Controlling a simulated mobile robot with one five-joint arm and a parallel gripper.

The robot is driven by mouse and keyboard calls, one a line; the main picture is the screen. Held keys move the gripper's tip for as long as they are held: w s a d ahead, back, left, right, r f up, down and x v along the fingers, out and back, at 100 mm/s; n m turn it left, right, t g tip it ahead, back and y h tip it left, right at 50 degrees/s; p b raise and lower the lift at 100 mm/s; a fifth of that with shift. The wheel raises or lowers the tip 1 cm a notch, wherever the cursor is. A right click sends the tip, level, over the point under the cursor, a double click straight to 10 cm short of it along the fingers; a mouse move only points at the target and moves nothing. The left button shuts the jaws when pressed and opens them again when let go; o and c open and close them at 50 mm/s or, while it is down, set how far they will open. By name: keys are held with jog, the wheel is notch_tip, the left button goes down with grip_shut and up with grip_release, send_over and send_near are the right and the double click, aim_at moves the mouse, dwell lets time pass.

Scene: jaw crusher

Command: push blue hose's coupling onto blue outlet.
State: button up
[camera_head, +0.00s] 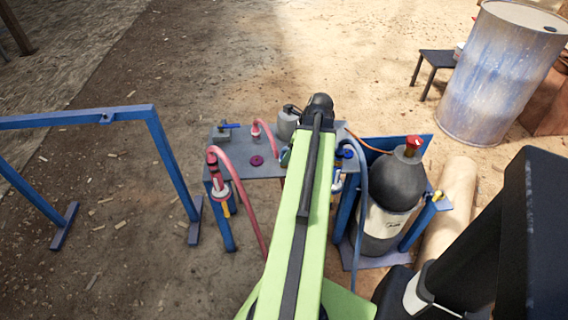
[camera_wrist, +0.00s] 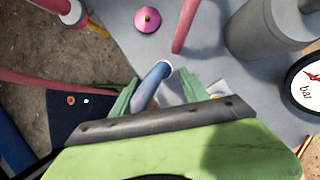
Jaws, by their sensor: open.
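The blue hose (camera_head: 361,205) arches at the right end of the grey bench in the head view and hangs down in front of the gas bottle. A blue tube with a pale rim (camera_wrist: 150,85), apparently part of this hose, shows between my fingers in the wrist view. My gripper (camera_wrist: 162,88) is open, with one green finger on each side of the tube; I cannot tell whether they touch it. In the head view my arm hides the gripper and the middle of the bench. I cannot make out the coupling or the blue outlet for certain.
Red hoses (camera_head: 239,195) rise at the bench's left. A magenta knob (camera_wrist: 147,20) sits on the grey bench top (camera_head: 236,170). A pressure gauge (camera_wrist: 304,82) and grey cylinder (camera_wrist: 268,28) stand right. The gas bottle (camera_head: 399,182) and a blue frame (camera_head: 160,140) flank the bench.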

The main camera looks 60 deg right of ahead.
jog(key=shift+f, duration=0.1)
jog(key=b+x, duration=0.5)
jog(key=shift+w+d+f, duration=0.15)
jog(key=shift+w+d, duration=0.05)
jog(key=shift+w, duration=0.05)
jog(key=shift+r, duration=0.2)
jog(key=shift+c, duration=0.4)
grip_shut()
